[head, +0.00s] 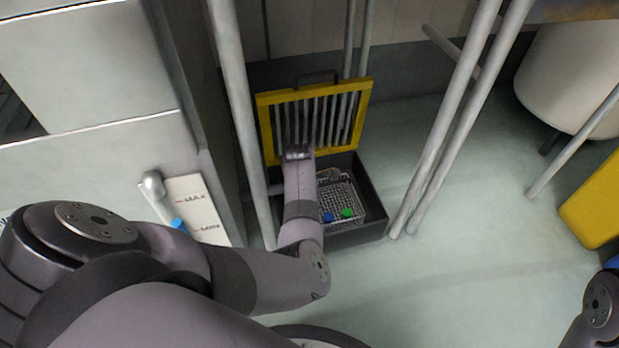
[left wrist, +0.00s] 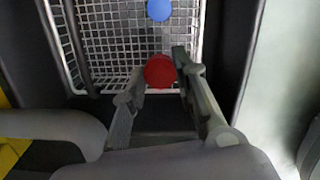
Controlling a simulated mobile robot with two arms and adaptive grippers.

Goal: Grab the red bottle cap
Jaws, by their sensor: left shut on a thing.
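The red bottle cap (left wrist: 160,71) is between the fingertips of my left gripper (left wrist: 157,75) in the left wrist view. The fingers are shut on it, at the near edge of a white wire basket (left wrist: 118,24). In the head view, the red cap is hidden and my left arm reaches into a dark open box (head: 362,231). A small part of the left gripper (head: 331,174) shows over the basket (head: 350,189). My right gripper is out of view.
A blue cap (head: 328,217) and a green cap (head: 347,213) lie in the basket. The box's yellow barred lid (head: 366,100) stands raised behind it. Metal posts (head: 240,110) (head: 450,130) flank the box.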

